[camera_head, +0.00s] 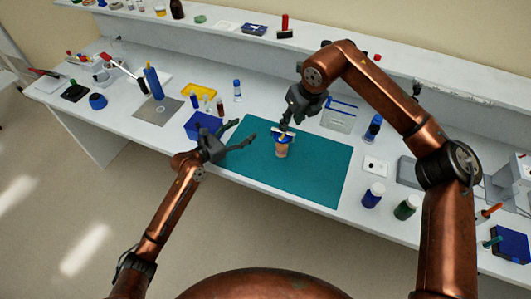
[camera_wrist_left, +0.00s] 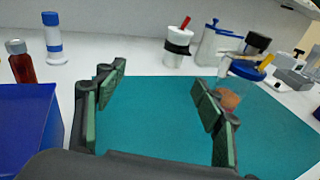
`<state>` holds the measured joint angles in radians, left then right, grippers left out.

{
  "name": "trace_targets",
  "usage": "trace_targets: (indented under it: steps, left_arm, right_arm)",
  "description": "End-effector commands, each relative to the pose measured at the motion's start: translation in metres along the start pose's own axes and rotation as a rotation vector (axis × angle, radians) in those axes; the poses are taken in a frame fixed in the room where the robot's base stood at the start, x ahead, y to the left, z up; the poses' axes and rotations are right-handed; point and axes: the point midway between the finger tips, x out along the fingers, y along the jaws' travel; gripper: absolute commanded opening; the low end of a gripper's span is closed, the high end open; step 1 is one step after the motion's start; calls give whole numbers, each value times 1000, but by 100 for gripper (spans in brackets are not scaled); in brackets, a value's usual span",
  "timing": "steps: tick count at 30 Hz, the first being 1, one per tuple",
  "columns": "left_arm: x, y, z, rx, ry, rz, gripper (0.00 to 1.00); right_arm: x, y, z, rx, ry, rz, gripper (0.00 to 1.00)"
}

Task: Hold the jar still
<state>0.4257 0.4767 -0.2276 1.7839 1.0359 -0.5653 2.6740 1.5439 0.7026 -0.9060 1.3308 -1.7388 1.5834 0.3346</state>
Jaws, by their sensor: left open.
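The jar (camera_head: 281,150) stands upright on the teal mat (camera_head: 315,172), with an orange-brown lower part and a blue lid. In the left wrist view the jar (camera_wrist_left: 228,100) shows beyond my left gripper's right finger, which partly covers it. My left gripper (camera_head: 246,128) is open and empty, to the left of the jar and apart from it. Its two green-padded fingers also show in the left wrist view (camera_wrist_left: 160,85). My right gripper (camera_head: 285,126) is at the jar's top from behind. A small yellow piece shows by the lid; whether the right fingers grip anything is unclear.
A blue bin (camera_head: 203,125) sits close behind my left gripper. A blue-capped white bottle (camera_head: 237,91) and a small red bottle (camera_head: 220,106) stand farther back. A white cup (camera_wrist_left: 178,48) stands behind the mat. The mat's front and right are clear.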

Motion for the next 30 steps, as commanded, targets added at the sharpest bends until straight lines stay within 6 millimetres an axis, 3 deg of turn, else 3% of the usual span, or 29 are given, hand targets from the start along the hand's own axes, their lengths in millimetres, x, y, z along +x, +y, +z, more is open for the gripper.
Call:
trace_targets:
  steps: [1,3,9,16,30]
  left_arm:
    - [5,-26,-8,-26,-13,-39,63]
    - [9,-56,-15,-43,-35,-84,63]
    - [10,-110,-26,-50,-101,-160,63]
    - [20,-125,-26,-44,-124,-178,63]
    - [80,-135,-19,-44,-121,-177,63]
  right_arm:
    - [0,0,0,0,0,0,29]
    - [0,0,0,0,0,0,29]
    - [0,0,0,0,0,0,29]
    - [0,0,0,0,0,0,29]
    - [0,0,0,0,0,0,29]
